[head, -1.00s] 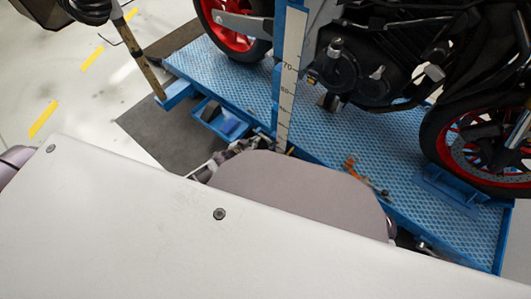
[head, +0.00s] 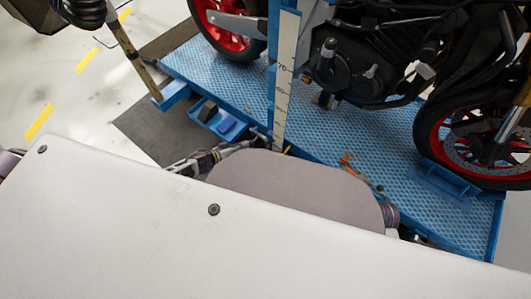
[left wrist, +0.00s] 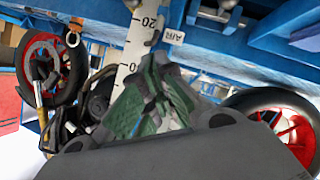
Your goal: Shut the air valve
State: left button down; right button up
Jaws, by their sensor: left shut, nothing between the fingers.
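My left gripper (head: 250,144) reaches out from under my body's edge in the head view, close to the foot of the white scale. In the left wrist view its green-padded fingers (left wrist: 150,100) are together and empty, in front of the scale. A white label reading "AIR" (left wrist: 173,37) is on the blue frame just beyond the fingertips. Grey fittings show near the label, but I cannot tell clearly which is the air valve. An orange part (head: 347,163) lies by the platform edge, right of the scale. No right fingers show.
A blue patterned platform (head: 310,185) carries a black motorcycle (head: 375,60) with red-rimmed wheels. The upright white scale (head: 284,85) stands at the platform's near edge. A small blue tray (head: 222,125) is left of it. My pale body covers the lower head view.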

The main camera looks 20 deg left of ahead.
pick_arm(q)
jog(key=shift+s+f+n+g+h, duration=0.2)
jog(key=shift+s+f+g+h, duration=0.1)
jog(key=shift+s, duration=0.25)
jog(key=shift+s+f+n+g+h, duration=0.2)
jog(key=shift+s+f+h, duration=0.1)
jog(key=shift+s, duration=0.2)
pick_arm(e)
jog(key=shift+s+d, duration=0.2)
pick_arm(q)
jog(key=shift+w+d, duration=0.1)
pick_arm(e)
jog(key=shift+f, duration=0.1)
pick_arm(q)
jog(key=s+d+f+b+x, duration=0.1)
jog(key=s+b+x, duration=0.1)
jog(key=b+x, duration=0.5)
jog(key=shift+f+x, duration=0.35)
jog(key=shift+x, duration=2.55)
pick_arm(e)
notch_tip(320, 180, down, 11)
jog(key=a+t+y, duration=0.1)
jog(key=a, duration=0.1)
jog(key=shift+w+a+m+t, duration=0.25)
jog(key=shift+w+m+t, duration=0.15)
jog(key=shift+w, duration=0.05)
